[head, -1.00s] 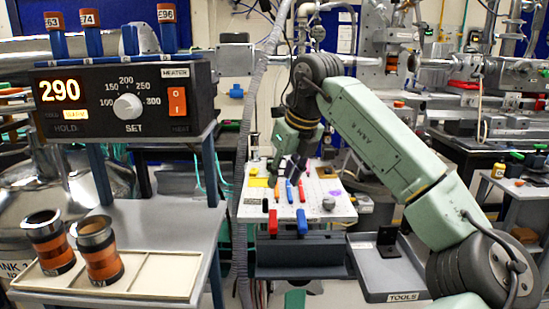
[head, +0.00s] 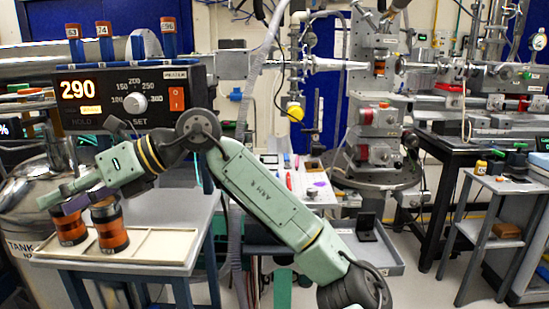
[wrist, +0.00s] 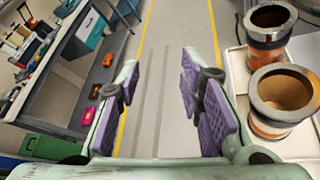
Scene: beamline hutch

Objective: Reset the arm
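My arm reaches left across the head view, bent at the elbow. My gripper (head: 62,203) is at the far left, in front of or beside two copper-banded metal cups, partly covering them. The left cup (head: 70,232) and right cup (head: 111,236) stand upright on a cream tray (head: 160,246). In the wrist view my gripper (wrist: 160,90) is open, its purple-padded fingers wide apart with only floor between them. Both cups, the far one (wrist: 268,28) and the near one (wrist: 284,92), stand just right of the right finger, outside the grip. Contact is not visible.
A heater box (head: 135,97) reading 290 stands on a shelf above the tray, close to my arm. A white board (head: 312,190) with pens and a grey TOOLS tray (head: 375,258) lie behind my arm. A side table (head: 510,185) stands at right.

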